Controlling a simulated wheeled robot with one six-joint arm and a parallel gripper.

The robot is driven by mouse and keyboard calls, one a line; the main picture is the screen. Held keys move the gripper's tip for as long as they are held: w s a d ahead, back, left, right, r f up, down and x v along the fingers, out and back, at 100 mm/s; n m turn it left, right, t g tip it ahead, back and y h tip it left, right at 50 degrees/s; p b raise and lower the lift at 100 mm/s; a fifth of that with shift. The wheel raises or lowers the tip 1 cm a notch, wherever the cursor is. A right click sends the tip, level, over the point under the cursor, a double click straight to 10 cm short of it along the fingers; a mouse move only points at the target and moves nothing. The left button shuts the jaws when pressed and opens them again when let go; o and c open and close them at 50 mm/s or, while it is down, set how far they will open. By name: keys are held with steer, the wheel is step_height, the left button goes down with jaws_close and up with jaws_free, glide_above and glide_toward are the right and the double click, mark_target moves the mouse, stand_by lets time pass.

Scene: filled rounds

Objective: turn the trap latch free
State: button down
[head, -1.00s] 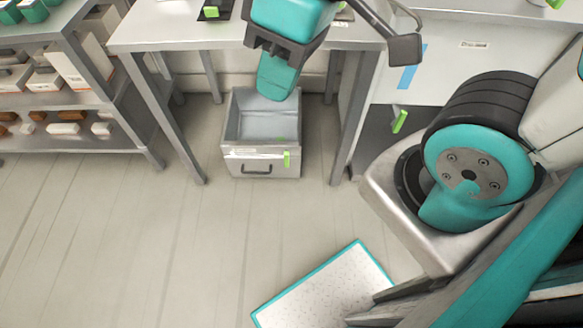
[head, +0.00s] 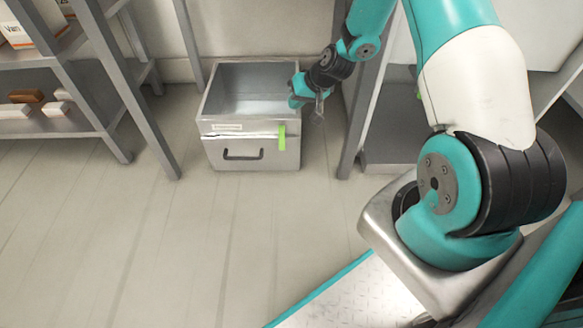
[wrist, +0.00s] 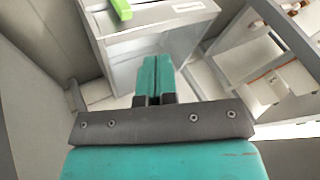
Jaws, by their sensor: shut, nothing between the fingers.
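The trap is a grey metal box (head: 213,143) with an open top, standing on the floor under the table. Its latch is a green bar (head: 282,138), upright on the right part of the front face. My gripper (head: 298,92) is at the box's right rim, above and a little right of the latch and apart from it. In the wrist view, my gripper's teal fingers (wrist: 152,78) are shut together and empty. The box front (wrist: 140,55) lies beyond them there, with the green latch (wrist: 121,9) at the top edge, partly cut off.
The box front has a black handle (head: 243,156) and a pale label. Grey table legs (head: 128,85) stand left and right of the box. A shelf (head: 60,122) with small boxes is at the left. The floor (head: 150,235) in front is clear.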

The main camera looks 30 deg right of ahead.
mark_target(282, 136)
steer(key=s+d+f+m+b, duration=0.1)
steer(key=d+f, duration=0.3)
steer(key=f, duration=0.5)
steer(key=s+d+f+m+t+h+b, duration=0.1)
steer(key=d+f+b, duration=0.3)
steer(key=f, duration=0.5)
steer(key=shift+f+m+h+b, duration=0.3)
steer(key=shift+f, duration=0.1)
steer(key=shift+a, duration=0.1)
steer(key=w+a+f+b, duration=0.5)
steer(key=w+f+b, duration=0.3)
